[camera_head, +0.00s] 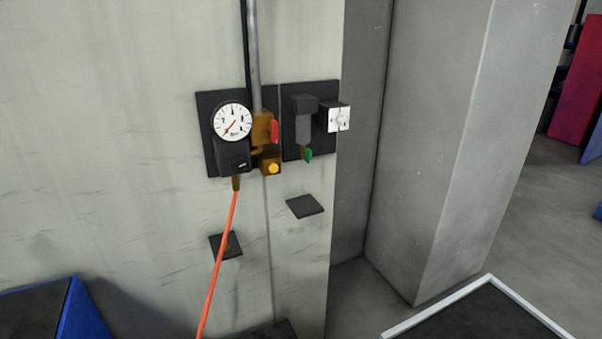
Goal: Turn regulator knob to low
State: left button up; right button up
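A regulator assembly is mounted on dark back plates (214,160) on the pale wall. At its right side is a small white square dial plate with a pale round knob (341,120) in its middle. The knob's setting and the marks on the plate are too small to read. A round white pressure gauge (232,121) is on the left, with its red needle pointing to the lower left. A dark grey filter body (303,124) hangs between them, with a green piece (308,155) at its bottom. Neither of my grippers is in view.
A red handle (274,131) and a yellow button (273,169) are on brass fittings beside the gauge. An orange hose (219,262) hangs below it. A grey pillar (430,130) stands at the right. A light-rimmed dark surface (480,315) is at lower right.

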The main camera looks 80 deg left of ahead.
aim_at(237, 164)
jog(key=u, duration=3.05)
jog(key=i+j, duration=0.1)
jog(key=i, duration=0.1)
